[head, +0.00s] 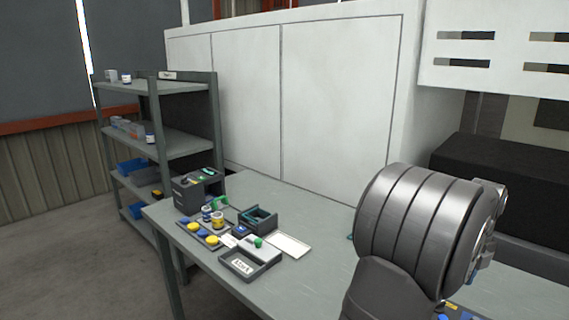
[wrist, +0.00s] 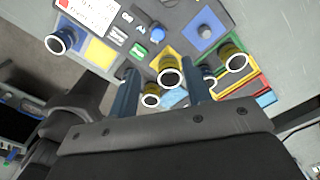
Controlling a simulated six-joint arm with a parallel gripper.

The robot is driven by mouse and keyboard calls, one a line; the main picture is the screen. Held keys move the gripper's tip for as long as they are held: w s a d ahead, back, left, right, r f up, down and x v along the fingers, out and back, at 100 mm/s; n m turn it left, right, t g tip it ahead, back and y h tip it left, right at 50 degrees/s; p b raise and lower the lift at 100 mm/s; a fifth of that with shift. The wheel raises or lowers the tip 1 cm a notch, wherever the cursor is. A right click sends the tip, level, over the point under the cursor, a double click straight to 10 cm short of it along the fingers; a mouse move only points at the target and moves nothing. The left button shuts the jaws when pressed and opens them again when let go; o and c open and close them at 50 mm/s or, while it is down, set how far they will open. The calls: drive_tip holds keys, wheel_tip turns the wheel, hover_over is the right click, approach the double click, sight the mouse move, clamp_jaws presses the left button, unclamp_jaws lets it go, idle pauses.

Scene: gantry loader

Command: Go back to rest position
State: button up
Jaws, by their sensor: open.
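My gripper (wrist: 160,76) shows in the wrist view, its two dark blue fingers apart with a gap between them. A yellow jar (wrist: 169,76) with a white ring appears in the gap. It looks beyond the fingers, and I cannot tell whether anything touches it. In the head view my grey arm fills the right foreground and the gripper's fingers are hidden.
In the head view, the grey table (head: 310,200) holds a dark box (head: 197,190) and a labelled tray (head: 250,266). A shelf rack (head: 160,87) stands behind.

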wheel_tip(320, 180, down, 12)
drive_tip(key=shift+f, duration=0.1)
drive_tip(key=shift+w+a, duration=0.1)
idle(0.4)
